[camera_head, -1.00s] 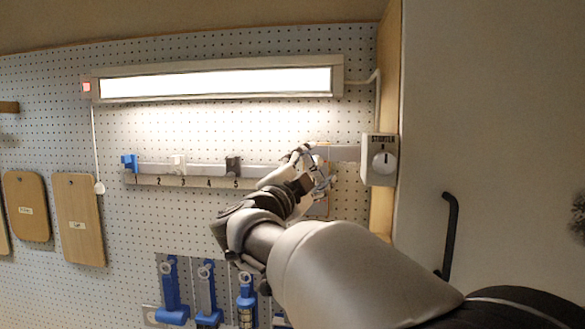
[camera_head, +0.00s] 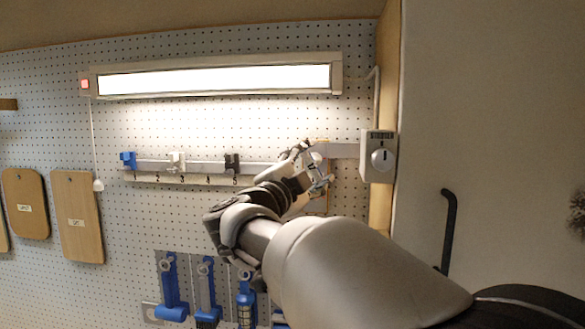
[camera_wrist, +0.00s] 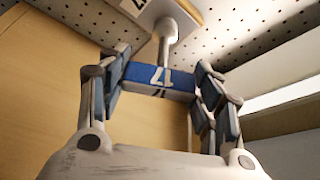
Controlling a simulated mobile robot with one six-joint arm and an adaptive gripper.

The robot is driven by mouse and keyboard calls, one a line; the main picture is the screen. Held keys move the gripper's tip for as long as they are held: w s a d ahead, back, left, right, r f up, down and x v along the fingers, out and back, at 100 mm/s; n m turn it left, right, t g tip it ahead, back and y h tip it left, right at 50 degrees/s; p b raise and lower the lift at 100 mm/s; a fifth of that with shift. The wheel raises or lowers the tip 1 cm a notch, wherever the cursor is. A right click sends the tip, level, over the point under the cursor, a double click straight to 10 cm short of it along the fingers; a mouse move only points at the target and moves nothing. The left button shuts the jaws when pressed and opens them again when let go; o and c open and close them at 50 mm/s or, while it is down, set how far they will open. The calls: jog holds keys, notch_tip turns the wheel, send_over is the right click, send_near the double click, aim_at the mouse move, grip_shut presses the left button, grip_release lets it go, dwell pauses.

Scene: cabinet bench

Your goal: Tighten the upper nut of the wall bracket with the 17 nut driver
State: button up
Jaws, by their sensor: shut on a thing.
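The driver's grey shaft (camera_wrist: 167,42) runs up to a pale plate (camera_wrist: 150,10) on the pegboard, probably the wall bracket. The shaft's tip meets this plate, but I cannot tell whether it sits on a nut. In the head view my gripper (camera_head: 318,172) is at the right end of the rail, close to the board. The nuts are hidden in both views.
A white starter box with a knob (camera_head: 379,158) stands just right of my gripper. A numbered rail (camera_head: 200,168) with clips runs to the left. A lit lamp (camera_head: 215,80) hangs above. Blue-handled tools (camera_head: 207,295) hang below. A wooden side panel (camera_wrist: 40,90) is close beside my gripper.

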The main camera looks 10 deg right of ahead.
jog(key=shift+s+a+r+b, duration=0.1)
jog(key=shift+s+a+b, duration=0.2)
jog(key=shift+s, duration=0.55)
jog(key=shift+s+a+b, duration=0.2)
jog(key=shift+s+a, duration=0.05)
jog(key=shift+s, duration=0.55)
